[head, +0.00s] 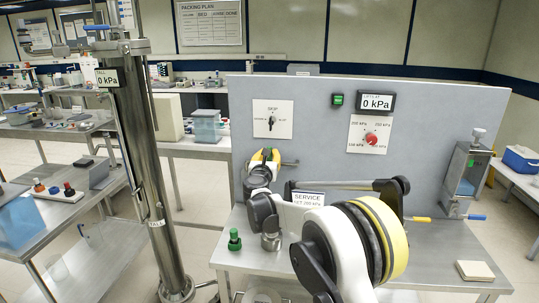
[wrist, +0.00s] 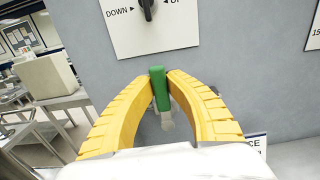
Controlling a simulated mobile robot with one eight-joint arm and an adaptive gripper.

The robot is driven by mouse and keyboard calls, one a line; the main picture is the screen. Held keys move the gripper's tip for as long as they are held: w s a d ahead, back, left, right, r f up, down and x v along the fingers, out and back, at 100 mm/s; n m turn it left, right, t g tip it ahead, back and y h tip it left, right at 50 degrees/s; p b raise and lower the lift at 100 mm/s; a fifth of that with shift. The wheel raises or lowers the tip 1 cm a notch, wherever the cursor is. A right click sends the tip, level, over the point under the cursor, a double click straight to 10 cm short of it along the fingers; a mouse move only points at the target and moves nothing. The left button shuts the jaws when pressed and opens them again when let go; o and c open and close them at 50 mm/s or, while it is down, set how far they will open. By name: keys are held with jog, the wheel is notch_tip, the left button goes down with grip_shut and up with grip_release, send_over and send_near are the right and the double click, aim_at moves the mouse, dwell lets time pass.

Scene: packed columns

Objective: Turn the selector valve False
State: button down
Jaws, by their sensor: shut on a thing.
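A white plate (head: 285,108) on the grey panel carries a black pointer knob (head: 271,120) with marks around it. In the wrist view the knob (wrist: 148,8) is cut off by the top edge, between the words DOWN and UP. Below the plate, a green handle (wrist: 159,88) stands between my yellow fingers. My gripper (wrist: 161,82) is shut on this green handle, just in front of the panel. In the head view my gripper (head: 266,156) is small and partly hides what it holds. What the handle joins lower down is mostly hidden.
A red knob (head: 371,138) with kPa marks sits right of centre on the panel, under a 0 kPa display (head: 376,102). A green-capped bottle (head: 234,240) stands on the bench. A tall steel column (head: 150,170) rises at left. A tan block (head: 475,270) lies at right.

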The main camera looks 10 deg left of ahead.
jog(key=c, duration=1.3)
grip_release()
jog(key=shift+a, duration=0.1)
jog(key=shift+c, duration=0.2)
jog(key=s, duration=1.2)
